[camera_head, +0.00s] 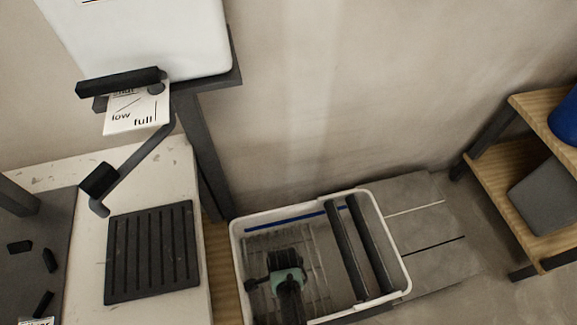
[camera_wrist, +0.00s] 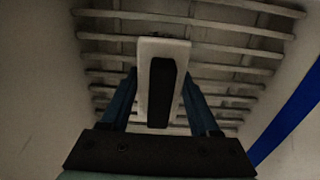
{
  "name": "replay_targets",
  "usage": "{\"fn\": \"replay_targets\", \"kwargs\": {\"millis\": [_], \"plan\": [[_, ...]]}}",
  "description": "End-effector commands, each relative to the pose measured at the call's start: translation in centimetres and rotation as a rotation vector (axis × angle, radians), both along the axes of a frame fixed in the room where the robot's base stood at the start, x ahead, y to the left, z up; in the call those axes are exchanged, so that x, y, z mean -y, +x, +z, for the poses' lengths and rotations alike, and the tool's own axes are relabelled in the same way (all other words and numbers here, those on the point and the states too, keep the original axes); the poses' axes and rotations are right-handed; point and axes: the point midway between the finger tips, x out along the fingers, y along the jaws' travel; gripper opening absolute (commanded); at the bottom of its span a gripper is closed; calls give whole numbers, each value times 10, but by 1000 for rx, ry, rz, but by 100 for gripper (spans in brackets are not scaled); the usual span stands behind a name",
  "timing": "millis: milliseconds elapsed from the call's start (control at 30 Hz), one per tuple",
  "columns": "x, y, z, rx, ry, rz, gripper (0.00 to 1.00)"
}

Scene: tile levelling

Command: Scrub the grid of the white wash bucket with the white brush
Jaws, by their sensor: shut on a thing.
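The white wash bucket (camera_head: 237,250) stands low in the middle of the head view. Its grid (camera_head: 314,250) of pale bars lies in the left part of the bucket, and it fills the wrist view (camera_wrist: 190,20). My gripper (camera_head: 285,278) is inside the bucket's outline, over the grid. In the wrist view my gripper (camera_wrist: 160,85) is shut on the white brush (camera_wrist: 148,52), a white block with a dark middle strip. The brush lies between the camera and the grid. Its bristles are hidden, so I cannot tell whether they touch the bars. The brush is hidden in the head view.
Two dark rollers (camera_head: 371,246) span the bucket's right part. A blue stripe (camera_wrist: 290,115) marks its wall. A white table with a dark ribbed mat (camera_head: 153,252) stands left, below a white tank (camera_head: 150,35) with a lever valve. A wooden shelf (camera_head: 490,165) stands right.

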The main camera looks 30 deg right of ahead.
Motion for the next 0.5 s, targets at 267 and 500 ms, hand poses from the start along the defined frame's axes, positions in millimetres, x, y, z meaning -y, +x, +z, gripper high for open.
{"fn": "replay_targets", "kwargs": {"millis": [267,500], "plan": [[-19,5,0,0,0,2,0],[-34,9,-1,1,0,1,0]]}}
